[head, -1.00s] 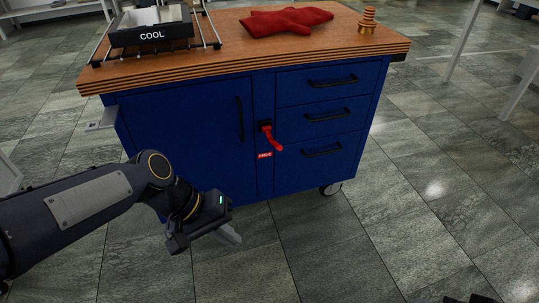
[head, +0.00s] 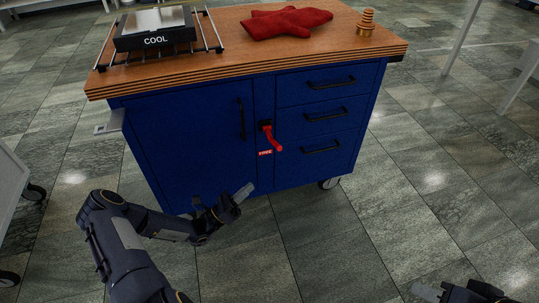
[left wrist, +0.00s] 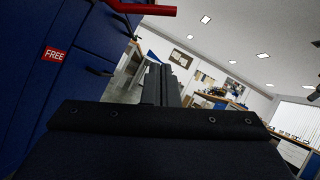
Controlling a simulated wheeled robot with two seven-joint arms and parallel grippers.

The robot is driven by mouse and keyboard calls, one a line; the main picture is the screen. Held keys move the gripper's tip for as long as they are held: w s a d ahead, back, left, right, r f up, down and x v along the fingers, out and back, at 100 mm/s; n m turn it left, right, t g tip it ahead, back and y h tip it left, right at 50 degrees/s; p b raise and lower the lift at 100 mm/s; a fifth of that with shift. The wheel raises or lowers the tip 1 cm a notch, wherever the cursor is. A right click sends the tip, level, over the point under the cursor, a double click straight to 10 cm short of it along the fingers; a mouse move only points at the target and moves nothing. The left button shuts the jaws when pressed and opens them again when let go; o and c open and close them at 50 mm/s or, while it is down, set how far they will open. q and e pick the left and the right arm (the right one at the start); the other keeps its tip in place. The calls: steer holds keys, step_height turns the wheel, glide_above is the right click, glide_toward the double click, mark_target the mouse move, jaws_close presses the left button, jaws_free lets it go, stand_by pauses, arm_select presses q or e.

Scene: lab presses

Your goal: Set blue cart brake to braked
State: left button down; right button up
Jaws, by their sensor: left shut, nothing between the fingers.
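The blue cart (head: 185,145) stands in front of me with a wooden top. Its red brake lever (head: 272,139) hangs down at a slant on the front, between the door and the drawers. A small red label (head: 265,153) sits just below the lever; in the left wrist view the label (left wrist: 54,56) reads FREE, and the red lever (left wrist: 146,8) crosses the top edge. My left gripper (head: 245,190) is shut and empty, below and left of the lever, near the cart's lower front edge and apart from the lever. My right gripper (head: 424,292) is partly cut off at the bottom right; its jaws are unclear.
On the cart top are a black COOL device (head: 155,38) on a rack, a red cloth-like item (head: 285,23) and a copper-coloured stacked piece (head: 366,22). A grey bracket (head: 110,122) juts from the cart's left side. A white wheeled unit (head: 12,190) stands left.

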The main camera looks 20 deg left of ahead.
arm_select(q)
steer(key=shift+a+f+n+t+y, duration=0.2)
steer(key=shift+f+n+t+y, duration=0.1)
steer(key=shift+n, duration=0.1)
steer(key=shift+r, duration=0.1)
steer(key=a+r+b+x, duration=0.1)
steer(key=r+b+x, duration=0.1)
steer(key=x, duration=1.1)
steer(key=shift+a+b, duration=0.4)
steer(key=shift+s, duration=0.1)
